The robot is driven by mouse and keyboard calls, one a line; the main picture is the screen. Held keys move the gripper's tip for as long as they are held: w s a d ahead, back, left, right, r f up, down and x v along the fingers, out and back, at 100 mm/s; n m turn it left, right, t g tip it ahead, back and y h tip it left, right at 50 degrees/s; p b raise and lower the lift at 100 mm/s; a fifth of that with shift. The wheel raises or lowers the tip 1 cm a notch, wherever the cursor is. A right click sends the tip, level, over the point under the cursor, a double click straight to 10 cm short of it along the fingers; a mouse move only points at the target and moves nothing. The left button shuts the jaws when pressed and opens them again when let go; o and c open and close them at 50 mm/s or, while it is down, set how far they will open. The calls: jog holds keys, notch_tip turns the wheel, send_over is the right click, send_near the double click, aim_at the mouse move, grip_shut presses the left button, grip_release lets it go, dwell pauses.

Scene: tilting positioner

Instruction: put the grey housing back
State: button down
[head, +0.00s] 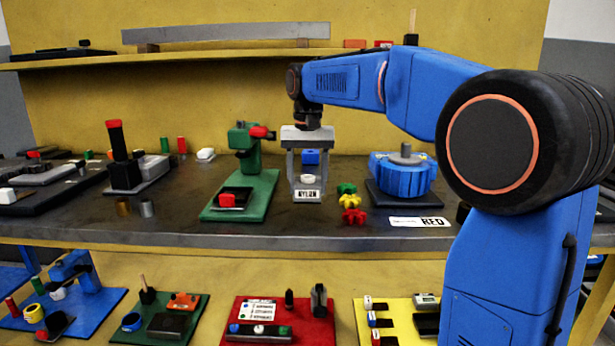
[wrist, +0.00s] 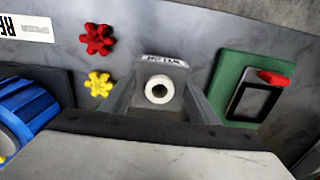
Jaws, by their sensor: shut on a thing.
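The grey housing (head: 307,195) is a small grey block with a label reading NYLON on its front and a white ring on top. My gripper (head: 307,181) points straight down over it, and its two grey fingers are shut on the housing's sides. In the wrist view the housing (wrist: 166,70) sits between the fingers, with the white ring (wrist: 159,89) facing the camera. The housing looks upright. I cannot tell whether its underside touches the bench.
Left of the housing stands a green fixture (head: 254,190). To the right are red (head: 354,216), yellow (head: 350,201) and green star-shaped pieces, a blue round unit (head: 403,180) on a dark base, and a label reading RED (head: 420,221). A blue block (head: 311,157) stands behind.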

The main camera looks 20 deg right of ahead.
jog(key=shift+f, duration=2)
jog(key=c, duration=0.7)
grip_release()
jog(key=shift+f, duration=0.15)
notch_tip(320, 180, up, 12)
jog(key=shift+r, duration=0.15)
jog(key=n+t, duration=0.1)
send_near(308, 196)
jog(key=s+d+f, duration=0.3)
jog(key=s+d, duration=0.1)
jog(key=s, duration=0.1)
jog(key=s+d+f+n+t, duration=0.1)
jog(key=s+d+f+t, duration=0.1)
jog(key=s+f, duration=0.65)
jog(key=s+d+f+n+t, duration=0.1)
jog(key=s+d+f, duration=0.1)
jog(key=s+f, duration=1.3)
jog(key=shift+s+n+t, duration=0.3)
jog(key=shift+s+t, duration=0.1)
jog(key=shift+s, duration=0.05)
